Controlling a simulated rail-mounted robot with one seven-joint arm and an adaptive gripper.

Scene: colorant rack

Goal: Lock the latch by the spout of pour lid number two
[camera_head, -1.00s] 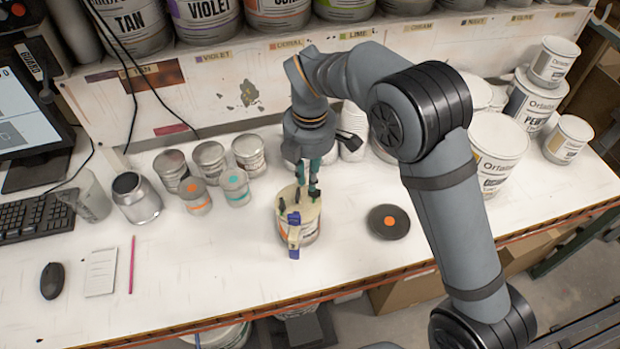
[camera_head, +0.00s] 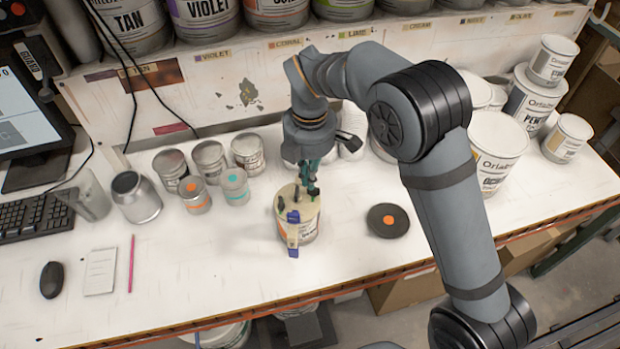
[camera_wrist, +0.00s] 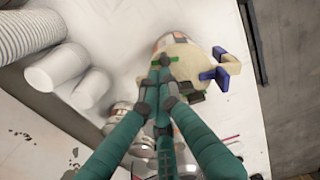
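The can with the cream pour lid (camera_head: 305,211) stands upright on the bench in the head view. The lid (camera_wrist: 188,62) also shows in the wrist view, with blue parts at its protruding spout (camera_wrist: 228,68) and small green and dark pieces near its rim. In the head view the spout (camera_head: 293,235) points toward the bench's front edge. My gripper (camera_head: 312,191) is at the far right side of the lid, away from the spout. Its teal fingers (camera_wrist: 159,66) meet at the tips. Whether they pinch a small part is hidden. No lid number is readable.
A dark round lid with an orange dot (camera_head: 388,221) lies to the right. Small cans with orange (camera_head: 195,196) and teal (camera_head: 235,188) bands stand to the left. Large white cans (camera_head: 495,150) stand at the right. The bench in front of the pour-lid can is clear.

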